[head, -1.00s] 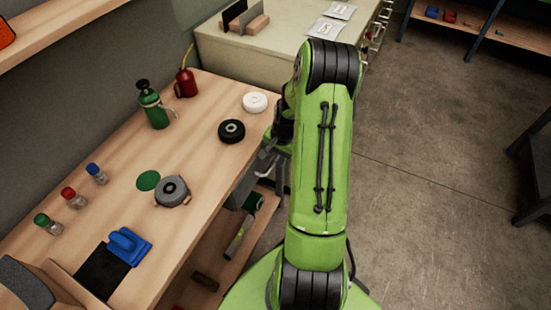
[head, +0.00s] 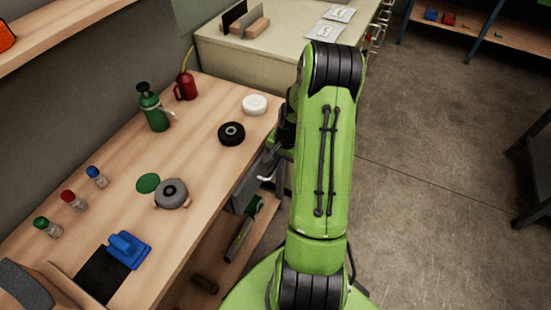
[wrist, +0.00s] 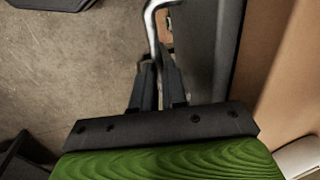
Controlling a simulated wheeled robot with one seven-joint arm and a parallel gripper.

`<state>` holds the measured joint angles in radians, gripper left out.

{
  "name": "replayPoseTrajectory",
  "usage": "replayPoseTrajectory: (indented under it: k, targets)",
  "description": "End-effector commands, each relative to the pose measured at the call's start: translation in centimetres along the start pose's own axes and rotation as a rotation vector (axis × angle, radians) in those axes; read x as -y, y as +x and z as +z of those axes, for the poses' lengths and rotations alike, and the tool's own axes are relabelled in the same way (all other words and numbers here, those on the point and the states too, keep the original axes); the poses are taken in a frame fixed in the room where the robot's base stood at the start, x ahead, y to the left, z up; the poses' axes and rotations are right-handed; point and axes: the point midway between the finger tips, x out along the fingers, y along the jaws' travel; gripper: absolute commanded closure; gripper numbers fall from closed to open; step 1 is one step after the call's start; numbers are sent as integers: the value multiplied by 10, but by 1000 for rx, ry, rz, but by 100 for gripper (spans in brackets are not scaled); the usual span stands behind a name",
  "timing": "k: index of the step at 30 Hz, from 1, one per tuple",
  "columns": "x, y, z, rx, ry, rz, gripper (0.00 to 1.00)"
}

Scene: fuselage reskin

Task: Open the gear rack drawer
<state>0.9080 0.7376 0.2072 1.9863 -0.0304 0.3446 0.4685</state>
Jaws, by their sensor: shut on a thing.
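The gear rack drawer (wrist: 212,45) is a grey front under the edge of the wooden bench in the wrist view. In the head view part of the grey drawer (head: 242,197) shows beneath the bench edge, beside my arm. Its handle (wrist: 151,28) is a bent silver bar standing off the grey front. My gripper (wrist: 157,66) has its two dark fingers close together at the near end of this bar, shut on it. In the head view my arm largely hides the gripper. I cannot tell how far the drawer stands out.
The bench top (head: 205,170) holds a grey round part (head: 172,193), a black wheel (head: 231,133), a white roll (head: 254,104) and a green bottle (head: 153,108). A lower shelf (head: 225,275) holds tools. Open concrete floor (head: 430,180) lies to the right.

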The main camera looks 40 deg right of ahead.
Motion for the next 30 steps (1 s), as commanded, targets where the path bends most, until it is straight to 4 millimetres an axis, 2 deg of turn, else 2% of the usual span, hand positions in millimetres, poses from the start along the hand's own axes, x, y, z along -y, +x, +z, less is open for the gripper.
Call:
replayPoseTrajectory:
  k: [5,15,21,27,30]
  targets:
    - [-39,-8,0,0,7,4,100]
    - [-141,-27,2,0,10,4,100]
    - [-190,-36,2,0,8,3,100]
    - [-220,-42,3,0,4,2,100]
    - [-227,-43,3,1,1,1,100]
